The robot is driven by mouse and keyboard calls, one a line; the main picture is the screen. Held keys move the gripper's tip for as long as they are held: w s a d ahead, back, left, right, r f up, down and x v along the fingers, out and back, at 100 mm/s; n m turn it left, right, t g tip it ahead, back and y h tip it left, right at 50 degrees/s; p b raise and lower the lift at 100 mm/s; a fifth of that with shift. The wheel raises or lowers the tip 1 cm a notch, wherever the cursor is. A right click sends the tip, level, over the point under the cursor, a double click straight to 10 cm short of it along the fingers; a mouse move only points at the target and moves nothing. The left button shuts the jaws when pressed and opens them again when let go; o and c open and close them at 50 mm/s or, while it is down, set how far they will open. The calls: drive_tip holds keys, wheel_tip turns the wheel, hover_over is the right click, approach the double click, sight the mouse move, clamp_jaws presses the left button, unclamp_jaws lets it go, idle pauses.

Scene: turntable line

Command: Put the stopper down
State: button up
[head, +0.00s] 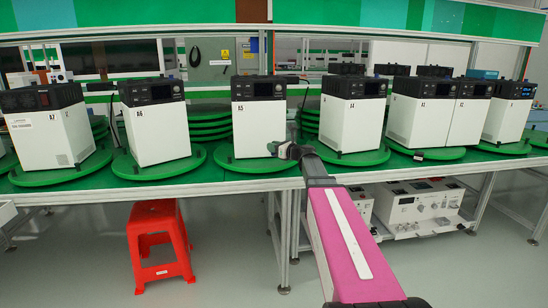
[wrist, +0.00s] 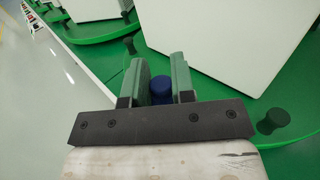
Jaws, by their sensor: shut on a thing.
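The blue stopper (wrist: 161,90) shows between the two green fingers of my gripper (wrist: 159,72) in the wrist view. My gripper is shut on it, and only its round top and part of its side show. I cannot tell whether its underside touches the green surface below. In the head view my gripper (head: 284,150) is at the front edge of the green turntable (head: 244,163) under the white unit marked A5 (head: 259,131). The stopper cannot be made out there.
Dark pegs stand on green on both sides of my gripper in the wrist view, one at right (wrist: 272,121) and one further off (wrist: 129,46). White units on green turntables line the bench (head: 80,195). A red stool (head: 158,235) stands in front.

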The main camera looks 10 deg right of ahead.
drive_tip(key=w+f, duration=0.1)
drive_tip(key=w+d, duration=0.1)
drive_tip(key=shift+w+f, duration=0.35)
drive_tip(key=shift+f, duration=2)
drive_tip(key=shift+f, duration=0.1)
drive_tip(key=o, duration=0.9)
